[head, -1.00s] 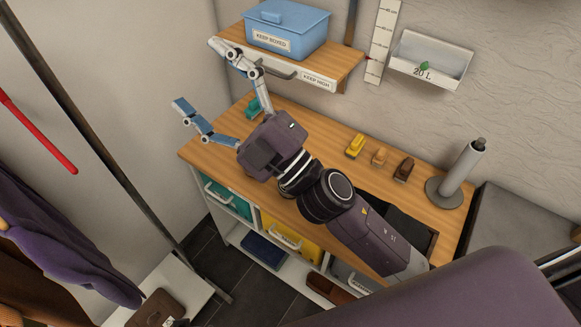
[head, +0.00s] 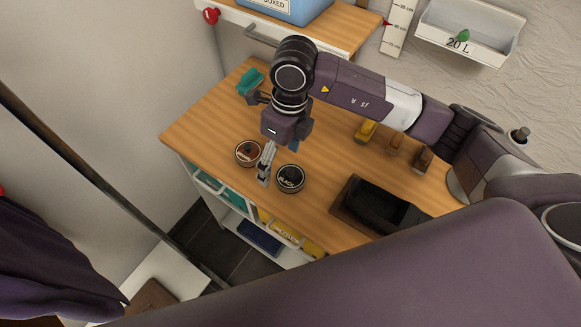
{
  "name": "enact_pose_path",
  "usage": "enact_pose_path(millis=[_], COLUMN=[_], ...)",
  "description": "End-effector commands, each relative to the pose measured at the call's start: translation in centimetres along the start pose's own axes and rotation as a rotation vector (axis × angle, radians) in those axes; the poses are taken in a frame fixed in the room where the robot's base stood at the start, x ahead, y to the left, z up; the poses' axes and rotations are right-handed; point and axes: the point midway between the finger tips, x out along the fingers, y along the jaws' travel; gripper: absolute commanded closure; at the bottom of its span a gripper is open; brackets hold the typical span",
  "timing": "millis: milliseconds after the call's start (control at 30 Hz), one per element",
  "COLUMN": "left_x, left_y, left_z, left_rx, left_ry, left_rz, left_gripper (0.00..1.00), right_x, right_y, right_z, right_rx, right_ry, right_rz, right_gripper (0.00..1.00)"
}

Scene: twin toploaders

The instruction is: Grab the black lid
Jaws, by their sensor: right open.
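A round tin with a black lid (head: 290,179) marked "BLACK" stands on the wooden worktop (head: 200,125) near its front edge. A similar tin with a brown lid (head: 246,153) stands to its left. My right gripper (head: 268,166) points down over the worktop, with a grey finger showing between the two tins. It is open and holds nothing. I cannot tell whether the finger touches either tin. My left gripper is not in view.
A dark open tray (head: 345,210) lies to the right. Yellow (head: 366,131), tan and brown toy-like pieces stand behind it, close to my arm. A teal piece (head: 250,82) sits at the back left. A shelf with a blue box (head: 285,8) overhangs the back.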

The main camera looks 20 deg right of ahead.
Motion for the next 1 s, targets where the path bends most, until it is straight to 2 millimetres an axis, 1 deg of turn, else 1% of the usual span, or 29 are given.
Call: enact_pose_path(millis=[33, 100, 200, 367, 467, 600, 733, 833, 1000], left_x=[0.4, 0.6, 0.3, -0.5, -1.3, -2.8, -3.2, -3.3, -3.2], left_y=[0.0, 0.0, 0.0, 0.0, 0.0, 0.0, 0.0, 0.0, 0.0], left_z=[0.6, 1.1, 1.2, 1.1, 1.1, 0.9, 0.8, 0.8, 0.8], left_rx=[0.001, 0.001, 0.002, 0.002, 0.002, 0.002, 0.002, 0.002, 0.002], left_ry=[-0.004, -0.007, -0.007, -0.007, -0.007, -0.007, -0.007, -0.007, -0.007], left_rz=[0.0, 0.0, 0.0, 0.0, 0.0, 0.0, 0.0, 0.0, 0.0], left_gripper=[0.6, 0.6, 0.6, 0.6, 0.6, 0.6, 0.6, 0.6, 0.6], right_x=[-0.1, -0.2, 0.2, 1.9, 2.8, 4.7, 6.6, 7.2, 7.4], right_y=[-1.5, -2.8, -3.5, -3.6, -3.4, -3.0, -3.2, -3.4, -3.4], right_z=[-0.5, -1.1, -1.5, -1.7, -1.7, -1.8, -1.8, -1.8, -1.8], right_rx=[0.011, 0.025, 0.033, 0.032, 0.031, 0.03, 0.031, 0.03, 0.029], right_ry=[0.026, 0.053, 0.07, 0.072, 0.071, 0.072, 0.069, 0.067, 0.066], right_rz=[-0.05, -0.093, -0.115, -0.113, -0.112, -0.111, -0.111, -0.113, -0.113], right_gripper=[0.21, 0.21, 0.21, 0.21, 0.21, 0.21, 0.21, 0.21, 0.21])
